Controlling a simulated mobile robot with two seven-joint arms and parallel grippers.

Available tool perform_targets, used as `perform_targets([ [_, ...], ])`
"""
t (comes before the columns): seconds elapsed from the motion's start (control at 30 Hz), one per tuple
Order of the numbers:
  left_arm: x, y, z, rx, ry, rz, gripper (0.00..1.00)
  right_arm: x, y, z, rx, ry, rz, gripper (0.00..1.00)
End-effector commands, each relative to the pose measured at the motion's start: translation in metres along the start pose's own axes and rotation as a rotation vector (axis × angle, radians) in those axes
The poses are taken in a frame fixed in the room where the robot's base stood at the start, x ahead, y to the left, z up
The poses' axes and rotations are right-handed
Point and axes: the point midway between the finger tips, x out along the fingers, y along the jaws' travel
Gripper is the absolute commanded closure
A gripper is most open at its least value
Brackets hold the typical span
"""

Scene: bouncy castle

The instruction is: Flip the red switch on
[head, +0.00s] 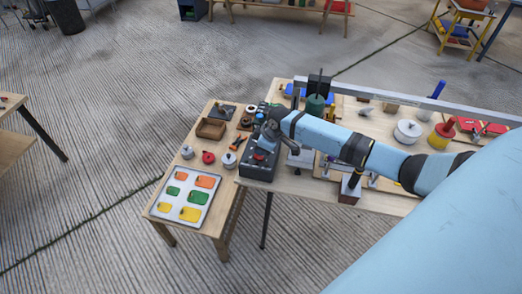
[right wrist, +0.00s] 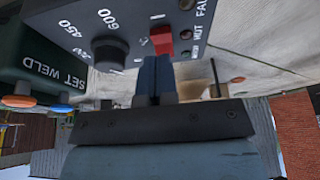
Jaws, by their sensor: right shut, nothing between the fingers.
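The red switch (right wrist: 161,40) sits on the dark grey face of a control box (right wrist: 125,18), beside a black knob (right wrist: 110,54) with 450 and 600 marked near it. In the head view the control box (head: 257,172) stands at the left end of the larger table. My right gripper (right wrist: 155,62) is shut and empty, its blue-grey fingertips right at the red switch. I cannot tell whether they touch it. In the head view my right gripper (head: 271,136) is over the box, and the arm hides part of it. My left gripper is not in view.
The larger wooden table (head: 290,184) holds a green cylinder (head: 315,104), a white pot (head: 408,131) and a red-yellow object (head: 442,134). A lower side table (head: 223,214) holds a tray of coloured pieces (head: 168,215).

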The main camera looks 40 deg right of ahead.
Motion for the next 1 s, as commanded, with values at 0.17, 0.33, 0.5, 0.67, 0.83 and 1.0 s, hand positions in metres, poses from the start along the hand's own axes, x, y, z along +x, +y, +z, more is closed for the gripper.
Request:
perform_targets([
  [0.17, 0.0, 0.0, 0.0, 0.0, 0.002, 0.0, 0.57, -0.036, 0.001, -0.014, -0.004, 0.003, 0.004, 1.0],
  [0.33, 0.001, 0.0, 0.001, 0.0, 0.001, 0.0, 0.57, -0.076, 0.001, -0.029, -0.005, 0.003, 0.004, 1.0],
  [0.5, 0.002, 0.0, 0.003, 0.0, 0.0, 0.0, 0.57, -0.115, 0.001, -0.044, -0.003, 0.003, 0.004, 1.0],
  [0.67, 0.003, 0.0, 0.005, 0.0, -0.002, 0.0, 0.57, -0.147, 0.0, -0.056, -0.003, 0.003, 0.003, 1.0],
  [0.83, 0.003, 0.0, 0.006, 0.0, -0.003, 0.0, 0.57, -0.168, 0.0, -0.064, -0.002, 0.001, 0.002, 1.0],
  [1.0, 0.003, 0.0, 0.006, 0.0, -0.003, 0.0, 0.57, -0.177, 0.0, -0.067, -0.001, 0.001, 0.002, 1.0],
])
